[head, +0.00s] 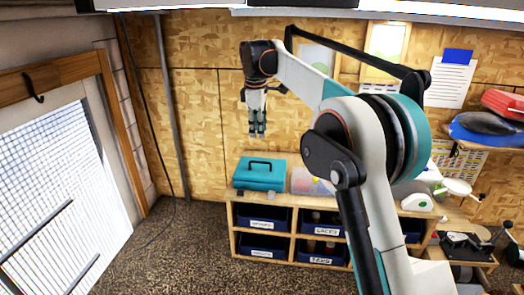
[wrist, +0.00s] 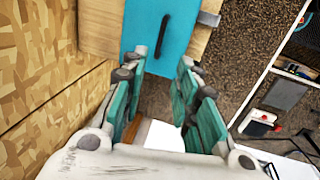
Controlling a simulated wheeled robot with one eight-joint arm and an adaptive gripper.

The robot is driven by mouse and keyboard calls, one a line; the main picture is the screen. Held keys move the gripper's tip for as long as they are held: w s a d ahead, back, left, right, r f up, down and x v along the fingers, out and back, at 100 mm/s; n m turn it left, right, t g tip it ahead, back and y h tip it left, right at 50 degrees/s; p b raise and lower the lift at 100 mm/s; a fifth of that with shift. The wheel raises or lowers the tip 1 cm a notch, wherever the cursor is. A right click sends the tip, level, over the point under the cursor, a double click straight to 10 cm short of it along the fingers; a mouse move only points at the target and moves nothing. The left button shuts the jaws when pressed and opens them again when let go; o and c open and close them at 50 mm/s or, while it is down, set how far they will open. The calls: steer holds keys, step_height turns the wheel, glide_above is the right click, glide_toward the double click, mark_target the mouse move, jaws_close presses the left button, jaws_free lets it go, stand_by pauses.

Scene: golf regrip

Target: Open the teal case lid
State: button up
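The teal case (head: 259,174) sits on the left end of the wooden shelf unit's top, with its lid shut and a black handle (head: 260,162) on the lid. In the wrist view the teal case (wrist: 178,50) is at the top centre, its black handle (wrist: 161,36) running up the picture. A grey latch-like tab (wrist: 209,19) sticks out at its right edge. My gripper (head: 257,134) hangs pointing down above the case, clear of it. In the wrist view my gripper (wrist: 164,64) has its teal fingers spread apart, with nothing between them.
A clear box with coloured items (head: 308,181) stands right of the case. The shelf unit (head: 290,231) holds labelled dark blue bins (head: 263,217). A chipboard wall (head: 200,100) is close behind. The speckled floor (head: 170,255) in front is open.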

steer(key=p, duration=0.2)
glide_above(260, 171)
step_height(260, 171, down, 13)
steer(key=shift+w+f, duration=0.1)
steer(key=shift+f, duration=0.05)
jaws_close()
